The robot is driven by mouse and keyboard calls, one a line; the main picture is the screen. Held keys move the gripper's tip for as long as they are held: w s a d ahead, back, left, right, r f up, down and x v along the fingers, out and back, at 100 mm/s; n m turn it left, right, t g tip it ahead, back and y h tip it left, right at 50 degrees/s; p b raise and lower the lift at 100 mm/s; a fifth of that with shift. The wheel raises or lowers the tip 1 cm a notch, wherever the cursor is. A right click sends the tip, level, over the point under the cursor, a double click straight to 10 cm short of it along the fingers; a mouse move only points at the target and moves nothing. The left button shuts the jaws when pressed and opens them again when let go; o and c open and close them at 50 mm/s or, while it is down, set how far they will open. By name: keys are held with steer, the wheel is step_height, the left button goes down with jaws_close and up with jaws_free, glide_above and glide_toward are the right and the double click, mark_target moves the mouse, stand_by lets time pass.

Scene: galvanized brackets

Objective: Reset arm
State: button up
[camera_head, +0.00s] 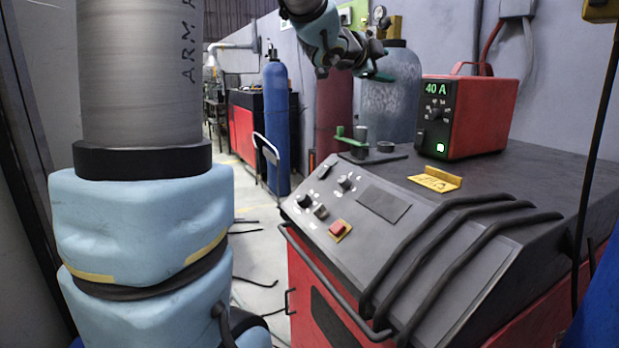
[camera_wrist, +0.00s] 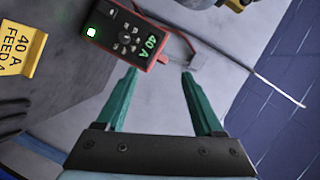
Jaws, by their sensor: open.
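My gripper (camera_head: 376,68) is raised in the air above the back of the machine top in the head view, left of the red welder box. In the wrist view my gripper (camera_wrist: 160,74) shows two teal fingers spread apart with nothing between them. The red box (camera_head: 468,115) has a black panel with a green "40 A" display and stands on the grey top. It also shows in the wrist view (camera_wrist: 125,32), beyond the fingertips. A yellow bracket (camera_head: 436,180) lies on the top in front of the box. In the wrist view the yellow bracket (camera_wrist: 14,50) reads "40 A FEED".
A grey-topped red machine (camera_head: 385,230) with knobs, a red button (camera_head: 338,228) and black rails fills the right. A green-handled clamp (camera_head: 352,139) is at its back left. Gas cylinders (camera_head: 276,125) stand behind. Cables lie on the floor.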

steer(key=s+a+f+n+g+y, duration=0.35)
steer(key=a+f+n+y, duration=0.7)
steer(key=a+f, duration=0.75)
steer(key=s+a+f+n+g, duration=0.3)
steer(key=s+f+n, duration=0.2)
steer(key=s+f, duration=0.35)
steer(key=s+a+f+n+g, duration=0.3)
steer(key=s+f+n+g, duration=0.15)
steer(key=s+f, duration=0.4)
step_height(320, 180, down, 22)
steer(key=s+b, duration=0.3)
steer(key=b, duration=2)
step_height(320, 180, up, 16)
steer(key=p, duration=1.6)
steer(key=shift+w+d+p, duration=0.2)
steer(key=shift+w+p, duration=0.05)
steer(key=shift+p, duration=0.05)
